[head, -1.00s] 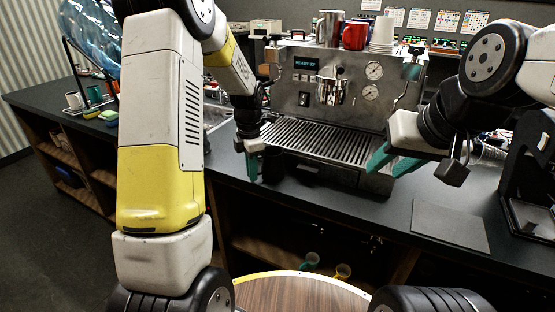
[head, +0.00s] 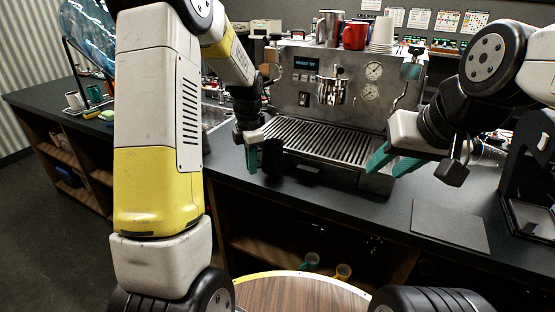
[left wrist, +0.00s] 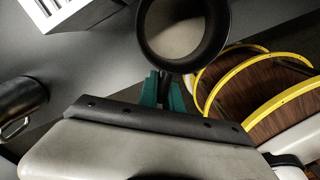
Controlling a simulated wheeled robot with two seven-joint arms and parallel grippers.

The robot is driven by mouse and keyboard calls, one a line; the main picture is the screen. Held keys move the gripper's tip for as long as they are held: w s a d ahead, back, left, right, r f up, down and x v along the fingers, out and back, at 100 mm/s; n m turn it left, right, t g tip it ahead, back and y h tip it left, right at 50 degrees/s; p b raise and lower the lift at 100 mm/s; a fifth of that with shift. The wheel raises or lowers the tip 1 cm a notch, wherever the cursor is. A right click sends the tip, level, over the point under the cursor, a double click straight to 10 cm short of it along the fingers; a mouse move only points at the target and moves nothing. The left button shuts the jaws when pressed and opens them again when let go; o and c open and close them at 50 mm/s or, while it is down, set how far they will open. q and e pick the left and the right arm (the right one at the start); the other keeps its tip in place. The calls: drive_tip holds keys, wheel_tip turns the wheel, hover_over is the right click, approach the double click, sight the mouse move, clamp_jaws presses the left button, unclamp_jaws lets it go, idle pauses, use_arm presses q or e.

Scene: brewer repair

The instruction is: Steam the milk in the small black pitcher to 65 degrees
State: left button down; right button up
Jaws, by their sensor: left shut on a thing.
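In the head view my left gripper (head: 254,157) is in front of the left end of the espresso machine (head: 345,118). It is shut on the small black pitcher (head: 273,155), which is dark and partly hidden against the machine's shadowed base. In the left wrist view the pitcher's black rim (left wrist: 224,42) shows beyond the teal fingers (left wrist: 161,91), with a pale surface inside; I cannot tell the milk level. My right gripper (head: 392,160) hangs at the machine's right front, its teal fingers apart and empty. The machine's display (head: 306,63) is lit, but its text is blurred.
Cups, including a red mug (head: 354,36), stand on top of the machine. A dark flat mat (head: 449,225) lies on the counter at right, beside a black stand (head: 530,190). A dark handled vessel (left wrist: 22,104) is at the wrist view's left.

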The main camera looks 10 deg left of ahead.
use_arm(q)
drive_tip(key=shift+r, duration=1.7)
